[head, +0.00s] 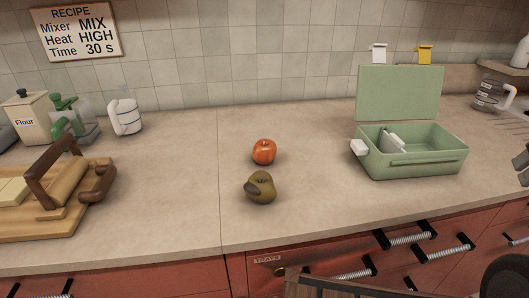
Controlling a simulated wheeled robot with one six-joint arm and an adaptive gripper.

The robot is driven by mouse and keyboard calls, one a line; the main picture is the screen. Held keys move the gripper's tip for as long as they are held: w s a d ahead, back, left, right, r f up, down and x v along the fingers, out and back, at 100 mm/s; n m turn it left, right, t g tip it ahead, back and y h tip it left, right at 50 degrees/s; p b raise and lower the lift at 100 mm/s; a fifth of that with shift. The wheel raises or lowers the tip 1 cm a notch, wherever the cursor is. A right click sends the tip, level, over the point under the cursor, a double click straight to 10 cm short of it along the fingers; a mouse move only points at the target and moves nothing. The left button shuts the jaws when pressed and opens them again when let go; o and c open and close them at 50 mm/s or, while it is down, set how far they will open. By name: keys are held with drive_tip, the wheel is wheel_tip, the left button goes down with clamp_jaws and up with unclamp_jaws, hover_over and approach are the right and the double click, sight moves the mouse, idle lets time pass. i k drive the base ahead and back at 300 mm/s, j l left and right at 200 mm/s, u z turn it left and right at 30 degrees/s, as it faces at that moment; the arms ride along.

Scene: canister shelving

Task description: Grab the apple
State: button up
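A red apple (264,152) with a dark stem sits upright on the beige counter (180,190), near its middle. A dull olive-green, lumpy fruit (262,189) stands just in front of it, closer to the counter's front edge. A small gap seems to separate the two. Dark grey parts at the right edge look like the tips of my gripper (522,169), cut off by the frame. They are far to the right of the apple, and nothing is seen held in them. Their opening cannot be made out.
A green open-lidded box (413,164) stands on the right, with a glass jug (491,94) behind it. A wooden board (75,213) with a brown-handled tool lies on the left. A white mug (125,116) and flour canister (30,117) stand behind.

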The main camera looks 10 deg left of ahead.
sight(263, 151)
drive_tip(key=j+u, duration=0.4)
drive_tip(key=j, duration=0.15)
drive_tip(key=j+u, duration=0.35)
drive_tip(key=j, duration=0.2)
